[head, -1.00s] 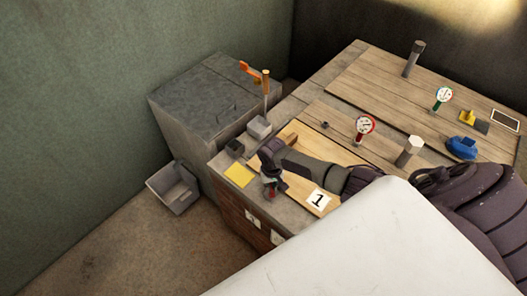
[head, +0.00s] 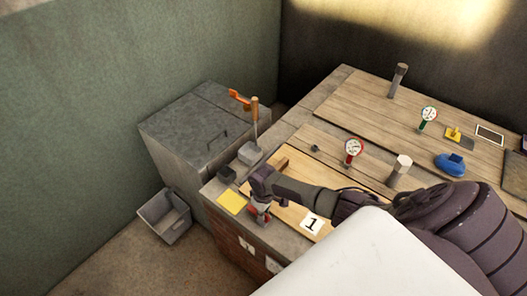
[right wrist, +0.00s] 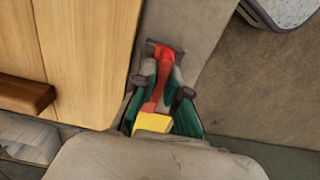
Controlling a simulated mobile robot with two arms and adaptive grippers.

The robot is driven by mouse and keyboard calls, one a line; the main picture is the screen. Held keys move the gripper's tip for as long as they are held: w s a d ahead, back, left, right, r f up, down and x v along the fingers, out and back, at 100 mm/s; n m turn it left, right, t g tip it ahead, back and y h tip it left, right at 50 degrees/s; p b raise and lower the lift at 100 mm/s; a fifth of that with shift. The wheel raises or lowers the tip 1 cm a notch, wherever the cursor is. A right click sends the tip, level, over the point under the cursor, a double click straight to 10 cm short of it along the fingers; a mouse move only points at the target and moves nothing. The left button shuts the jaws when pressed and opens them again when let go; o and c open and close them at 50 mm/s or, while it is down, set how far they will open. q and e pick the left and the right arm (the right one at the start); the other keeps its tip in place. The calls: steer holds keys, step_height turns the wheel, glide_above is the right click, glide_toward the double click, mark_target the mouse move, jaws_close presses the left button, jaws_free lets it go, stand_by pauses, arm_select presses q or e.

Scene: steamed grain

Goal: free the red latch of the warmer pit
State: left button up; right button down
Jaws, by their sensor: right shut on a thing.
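The red latch (right wrist: 162,80) is a slim red lever on a dark mount at the edge of the stone counter, beside the wooden lid marked 1 (head: 291,215). In the right wrist view it runs between the fingers of my right gripper (right wrist: 158,100), which is shut on it. In the head view my right gripper (head: 261,209) points down at the counter's front edge, right of a yellow square (head: 232,202). A little red shows there, and the fingers hide most of the latch. The left gripper is not in view.
A wooden handle (right wrist: 25,97) stands on the lid close by. A grey block (head: 250,154) with an upright wooden-handled tool is behind. A grey bin (head: 165,217) is on the floor at left.

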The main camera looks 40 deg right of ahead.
stand_by(0.4)
steer(key=c, duration=1.2)
jaws_free()
step_height(320, 180, up, 12)
